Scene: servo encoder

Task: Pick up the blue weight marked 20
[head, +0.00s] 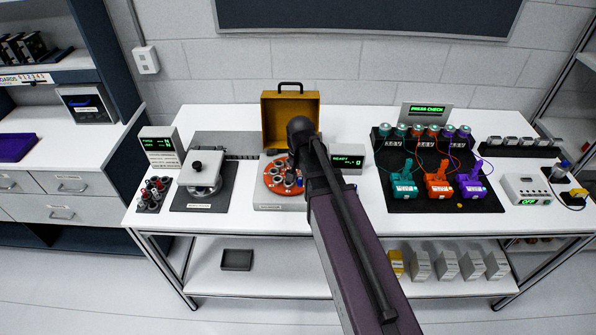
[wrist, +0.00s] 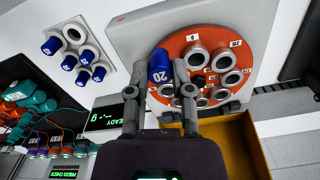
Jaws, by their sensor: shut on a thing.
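The blue weight marked 20 (wrist: 160,68) is between my gripper's two fingers in the wrist view, its white number facing the camera. My gripper (wrist: 156,78) is shut on it. The weight overlaps the edge of the orange round carousel (wrist: 172,47), which has several ringed sockets with number labels. I cannot tell whether the weight still touches the carousel. In the head view my arm hides most of the gripper, and the orange carousel (head: 275,186) shows left of it.
A white holder (wrist: 91,42) with several blue weights stands beside the carousel in the wrist view. The open yellow case (head: 290,96) is behind the carousel.

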